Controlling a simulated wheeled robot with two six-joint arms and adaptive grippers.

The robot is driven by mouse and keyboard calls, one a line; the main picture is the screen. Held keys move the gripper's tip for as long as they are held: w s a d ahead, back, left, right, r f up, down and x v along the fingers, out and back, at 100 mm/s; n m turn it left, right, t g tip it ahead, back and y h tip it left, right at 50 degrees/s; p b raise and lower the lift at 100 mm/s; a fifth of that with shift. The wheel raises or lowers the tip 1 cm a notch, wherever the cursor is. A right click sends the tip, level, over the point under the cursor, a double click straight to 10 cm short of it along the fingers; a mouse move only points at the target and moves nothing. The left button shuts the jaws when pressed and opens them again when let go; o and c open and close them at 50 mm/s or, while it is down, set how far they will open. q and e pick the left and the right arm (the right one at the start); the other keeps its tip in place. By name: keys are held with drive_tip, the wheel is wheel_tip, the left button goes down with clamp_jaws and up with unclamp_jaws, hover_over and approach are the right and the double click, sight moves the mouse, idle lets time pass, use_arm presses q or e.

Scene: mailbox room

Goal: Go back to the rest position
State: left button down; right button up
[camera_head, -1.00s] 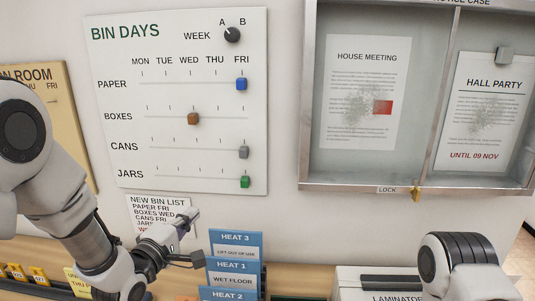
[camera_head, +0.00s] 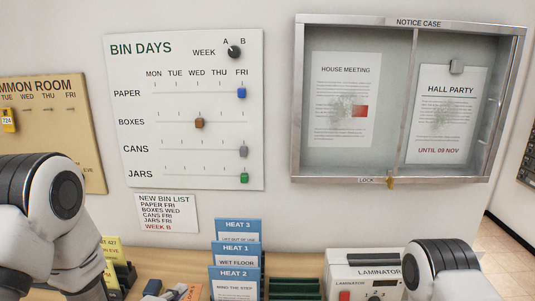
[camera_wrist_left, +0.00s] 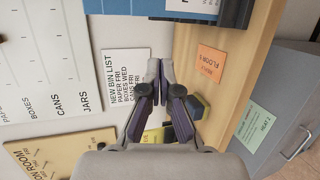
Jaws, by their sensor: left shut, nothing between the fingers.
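My left gripper (camera_wrist_left: 160,70) is shut and empty in the left wrist view, its fingertips together in front of the new bin list. In the head view only a small part of it (camera_head: 153,289) shows at the bottom edge. My left arm comes in at the lower left, bent. My right arm shows at the lower right, but its gripper is out of view. The bin days board (camera_head: 185,180) hangs on the wall, clear of both arms. Its blue (camera_head: 241,93), grey (camera_head: 243,152) and green (camera_head: 244,178) sliders stand at FRI, the brown one (camera_head: 199,123) at WED.
A shelf below holds blue heat cards (camera_head: 238,226) and a laminator (camera_head: 350,262). The new bin list (camera_head: 166,213) is on the wall. A closed notice case (camera_head: 297,120) hangs at the right, a common room board (camera_head: 90,150) at the left.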

use_arm(q)
drive_tip(key=s+a+f+m+g+y, duration=0.15)
drive_tip(key=s+f+g, duration=0.35)
drive_tip(key=s+f, duration=0.6)
drive_tip(key=s+a+f+m+g+y, duration=0.1)
drive_tip(key=s+f+m+g, duration=0.25)
drive_tip(key=s+f, duration=0.75)
drive_tip(key=s+a+f+m+g, duration=0.1)
drive_tip(key=s+m+g, duration=0.1)
drive_tip(key=s+m, duration=0.3)
drive_tip(key=s+a+f+m+g+y, duration=0.1)
drive_tip(key=s+f+m+g, duration=0.1)
drive_tip(key=s+m, duration=0.3)
drive_tip(key=shift+s+f+g, duration=0.3)
drive_tip(key=shift+s+g, duration=0.1)
drive_tip(key=shift+g, duration=0.45)
drive_tip(key=shift+y, duration=0.25)
idle(0.5)
